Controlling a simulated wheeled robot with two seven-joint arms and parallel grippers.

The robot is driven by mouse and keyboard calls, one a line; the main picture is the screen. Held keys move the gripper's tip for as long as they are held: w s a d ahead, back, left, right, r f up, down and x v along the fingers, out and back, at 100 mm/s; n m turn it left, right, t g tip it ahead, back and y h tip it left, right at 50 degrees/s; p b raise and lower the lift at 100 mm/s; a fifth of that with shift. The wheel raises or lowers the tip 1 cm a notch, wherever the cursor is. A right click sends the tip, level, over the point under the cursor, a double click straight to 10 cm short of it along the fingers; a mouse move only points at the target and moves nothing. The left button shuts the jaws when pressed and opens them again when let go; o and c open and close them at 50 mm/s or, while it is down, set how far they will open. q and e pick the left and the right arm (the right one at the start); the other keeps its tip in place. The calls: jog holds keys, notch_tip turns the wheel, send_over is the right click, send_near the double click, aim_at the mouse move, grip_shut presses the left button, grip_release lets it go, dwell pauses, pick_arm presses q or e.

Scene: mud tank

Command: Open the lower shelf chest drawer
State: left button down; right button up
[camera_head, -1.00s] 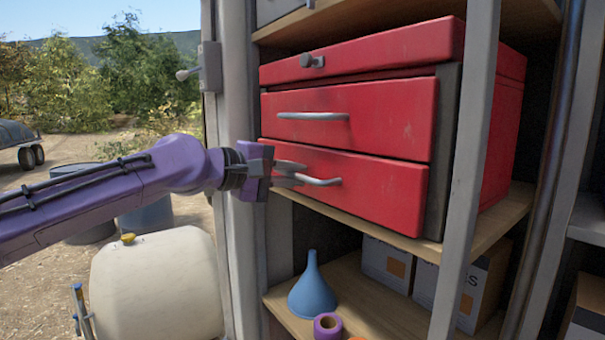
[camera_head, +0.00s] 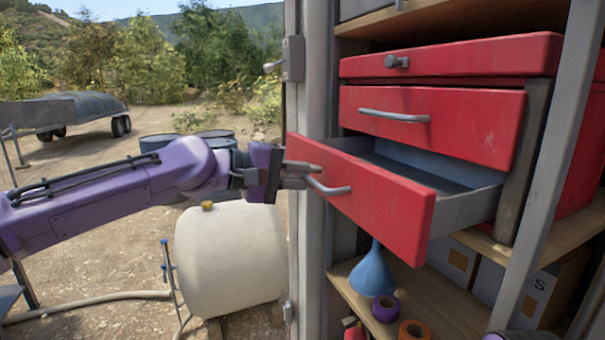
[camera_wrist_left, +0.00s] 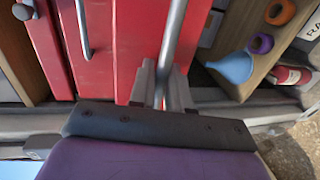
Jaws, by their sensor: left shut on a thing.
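The red chest (camera_head: 450,62) stands on a shelf in the cabinet. Its lower drawer (camera_head: 375,205) is pulled well out in the head view, and its grey inside shows empty where visible. My left gripper (camera_head: 308,176) is shut on the lower drawer's handle (camera_head: 332,188). In the left wrist view the fingers (camera_wrist_left: 162,85) close around the handle bar (camera_wrist_left: 172,40). The upper drawer (camera_head: 470,122) is closed, with its own grey handle (camera_head: 395,115). My right gripper does not show clearly.
A grey cabinet post (camera_head: 545,160) stands right of the open drawer. Below it, a blue funnel (camera_head: 372,272) and tape rolls (camera_head: 386,308) sit on the lower shelf (camera_head: 450,305). A white tank (camera_head: 228,258) lies on the ground behind my left arm.

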pick_arm(q)
jog(key=c, duration=1.3)
grip_release()
jog(key=shift+c, duration=0.2)
jog(key=shift+a, duration=0.1)
jog(key=b+v, duration=0.2)
jog(key=v, duration=0.8)
jog(key=shift+b, duration=0.4)
jog(key=shift+a, duration=0.1)
